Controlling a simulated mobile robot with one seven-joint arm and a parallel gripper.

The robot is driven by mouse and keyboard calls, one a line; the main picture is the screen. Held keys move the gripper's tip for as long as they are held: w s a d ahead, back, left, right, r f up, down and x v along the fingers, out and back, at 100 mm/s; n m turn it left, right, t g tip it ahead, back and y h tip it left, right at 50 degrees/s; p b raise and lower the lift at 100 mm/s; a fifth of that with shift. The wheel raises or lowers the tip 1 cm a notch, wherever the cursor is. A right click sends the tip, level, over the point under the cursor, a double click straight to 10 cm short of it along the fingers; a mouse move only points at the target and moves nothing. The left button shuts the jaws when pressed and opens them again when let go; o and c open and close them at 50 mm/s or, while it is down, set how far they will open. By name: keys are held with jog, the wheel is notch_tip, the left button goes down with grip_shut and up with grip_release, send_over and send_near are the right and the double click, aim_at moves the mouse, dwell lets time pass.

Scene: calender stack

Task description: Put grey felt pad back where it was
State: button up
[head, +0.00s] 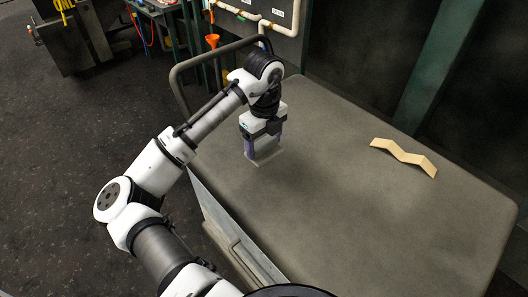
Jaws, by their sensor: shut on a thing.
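The grey felt pad (264,159) shows as a thin, flat, paler grey piece at the lower end of my gripper (262,152), over the left part of the cart top. My gripper points down and is shut on the pad. A purplish part (249,148) shows at the fingers; I cannot tell whether it is finger or a separate thing. The gripper hides part of the pad. I cannot tell whether the pad touches the cart top.
The grey cart top (330,210) is mostly bare. A pale zigzag piece (404,157) lies at its right. A dark push handle (178,85) rises at the cart's far left end. Pipes (250,17) and an orange funnel (212,40) are behind. Dark floor is at left.

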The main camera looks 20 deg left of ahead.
aim_at(264, 154)
jog(key=shift+f, duration=2.25)
jog(key=shift+f, duration=0.2)
jog(key=o, duration=0.9)
jog(key=shift+o, duration=0.2)
notch_tip(264, 154, up, 12)
jog(key=shift+r+b, duration=0.1)
jog(key=shift+b, duration=0.4)
jog(key=shift+r, duration=0.15)
